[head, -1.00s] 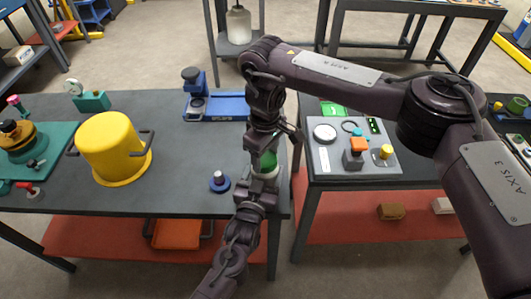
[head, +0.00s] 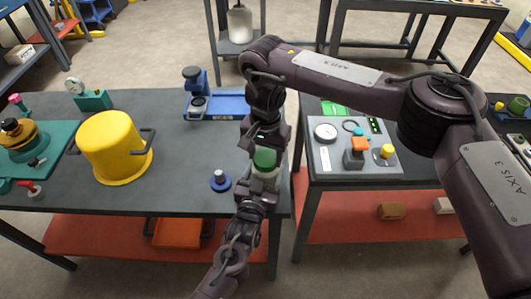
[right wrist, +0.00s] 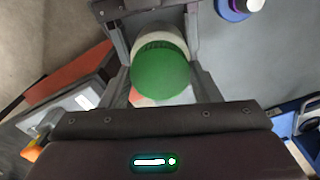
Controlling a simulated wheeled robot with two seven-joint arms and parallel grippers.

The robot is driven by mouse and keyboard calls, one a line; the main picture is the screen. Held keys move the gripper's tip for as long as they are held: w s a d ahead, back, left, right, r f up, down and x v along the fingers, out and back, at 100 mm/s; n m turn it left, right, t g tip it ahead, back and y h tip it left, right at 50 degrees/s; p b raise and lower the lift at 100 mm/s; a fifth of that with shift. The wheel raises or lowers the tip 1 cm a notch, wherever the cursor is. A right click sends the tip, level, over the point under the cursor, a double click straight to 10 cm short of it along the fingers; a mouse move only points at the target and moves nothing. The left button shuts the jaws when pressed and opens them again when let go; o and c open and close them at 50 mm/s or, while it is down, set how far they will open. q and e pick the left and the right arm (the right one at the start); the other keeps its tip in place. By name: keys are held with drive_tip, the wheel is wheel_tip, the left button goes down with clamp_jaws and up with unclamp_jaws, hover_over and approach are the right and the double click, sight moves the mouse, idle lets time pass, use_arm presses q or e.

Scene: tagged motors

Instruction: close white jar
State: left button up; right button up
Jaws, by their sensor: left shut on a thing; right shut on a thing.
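The white jar (head: 264,174) is upright near the right front edge of the left table, with its lower part hidden by my left gripper (head: 262,184), which is shut on it. The green lid (head: 264,158) is at the jar's mouth. In the right wrist view the round green lid (right wrist: 160,74) covers most of the white jar (right wrist: 160,42), whose pale rim shows at one side. My right gripper (head: 266,145) comes from above and is shut on the lid, with its fingers on both sides in the right wrist view (right wrist: 162,85). I cannot tell whether the lid sits fully flush.
A blue disc with a knob (head: 220,181) stands left of the jar. A yellow pot (head: 112,148) and a blue fixture (head: 222,105) are farther left and back. A control panel (head: 350,150) lies on the right table, across a narrow gap.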

drive_tip(key=o, duration=0.9)
drive_tip(key=shift+r, duration=2.25)
drive_tip(key=shift+c, duration=0.3)
